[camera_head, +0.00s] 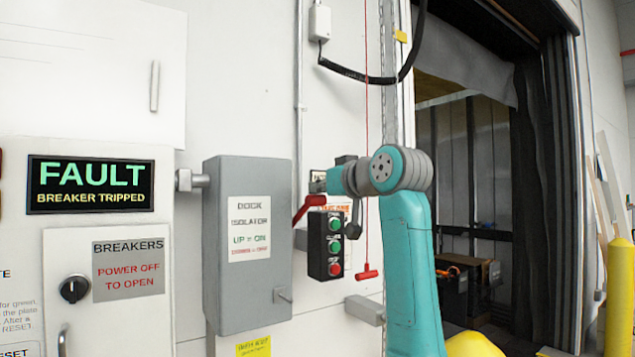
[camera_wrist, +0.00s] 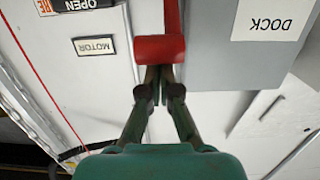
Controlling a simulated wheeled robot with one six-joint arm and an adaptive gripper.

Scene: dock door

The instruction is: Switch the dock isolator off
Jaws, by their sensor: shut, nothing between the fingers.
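The dock isolator (camera_head: 222,290) is a grey wall box with a label reading "UP = ON". Its red lever (camera_head: 303,212) sticks out from the right side and slants up and outward, the grip end uppermost. In the wrist view, which is upside down, the red lever grip (camera_wrist: 160,49) lies across the fingertips, beside the grey box (camera_wrist: 208,68). My gripper (camera_wrist: 160,74) is shut and empty, its tips right at the grip's edge. I cannot tell whether they touch it. In the head view my wrist hides part of the gripper, just above the lever.
A black push-button box (camera_head: 325,262) hangs right of the lever, with a red pull cord (camera_head: 367,272) beside it. A breaker cabinet (camera_head: 105,305) stands left under a display (camera_head: 91,184) reading "FAULT, BREAKER TRIPPED". The dock doorway (camera_head: 455,185) is open at the right.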

